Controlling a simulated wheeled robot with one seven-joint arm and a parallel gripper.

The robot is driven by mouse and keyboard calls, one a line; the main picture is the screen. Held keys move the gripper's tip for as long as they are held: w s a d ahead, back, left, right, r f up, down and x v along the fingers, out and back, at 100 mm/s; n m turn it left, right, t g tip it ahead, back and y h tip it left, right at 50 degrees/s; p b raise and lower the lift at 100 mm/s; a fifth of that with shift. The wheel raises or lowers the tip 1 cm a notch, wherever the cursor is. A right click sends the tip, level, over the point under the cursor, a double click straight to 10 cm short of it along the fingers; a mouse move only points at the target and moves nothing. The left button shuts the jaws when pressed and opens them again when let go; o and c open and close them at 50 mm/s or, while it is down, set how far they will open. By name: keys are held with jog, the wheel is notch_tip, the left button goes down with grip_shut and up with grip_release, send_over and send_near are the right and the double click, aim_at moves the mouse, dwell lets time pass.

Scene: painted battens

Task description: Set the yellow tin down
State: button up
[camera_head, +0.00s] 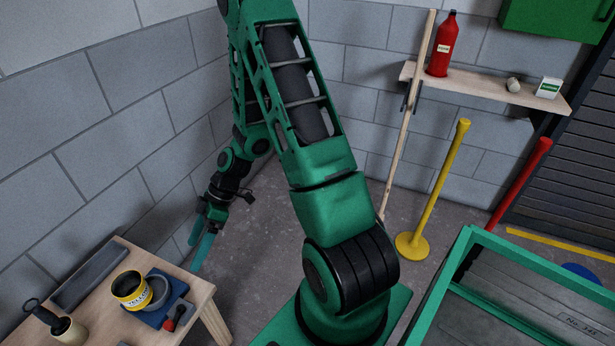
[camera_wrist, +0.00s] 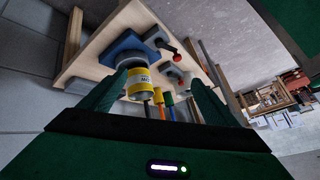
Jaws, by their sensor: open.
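The yellow tin (camera_head: 131,300), with a dark open top and a white label band, stands on the wooden table at the left edge of a blue block (camera_head: 176,287). A grey ring-shaped part (camera_head: 161,281) is right beside it. The tin also shows in the wrist view (camera_wrist: 138,82), beyond my left finger. My gripper (camera_head: 197,255) is open and empty, apart from the tin, past the table's back right side. Both fingers show in the wrist view (camera_wrist: 158,88) with nothing held between them. The tin's contact with the block is hard to make out.
The table (camera_head: 195,300) also holds a long grey tray (camera_head: 90,276), a dark-handled tool in a pot (camera_head: 68,328) and a red-ended tool (camera_head: 180,313). A block wall (camera_head: 120,130) stands close behind my gripper. Bare floor lies right of the table.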

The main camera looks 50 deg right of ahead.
jog(key=s+d+r+m+h, duration=0.4)
jog(key=s+d+r+m, duration=0.4)
jog(key=s+r, duration=0.3)
jog(key=s+d+r+m+h, duration=0.4)
jog(key=s+d+r+m, duration=0.5)
jog(key=s+d+r, duration=0.2)
notch_tip(320, 180, up, 3)
jog(key=shift+s+f+m, duration=0.1)
jog(key=shift+s+m, duration=0.2)
jog(key=shift+s, duration=0.35)
jog(key=shift+o, duration=0.4)
jog(key=shift+s+d+g, duration=0.15)
jog(key=shift+s+g, duration=0.15)
jog(key=shift+s, duration=0.05)
jog(key=shift+w, duration=0.15)
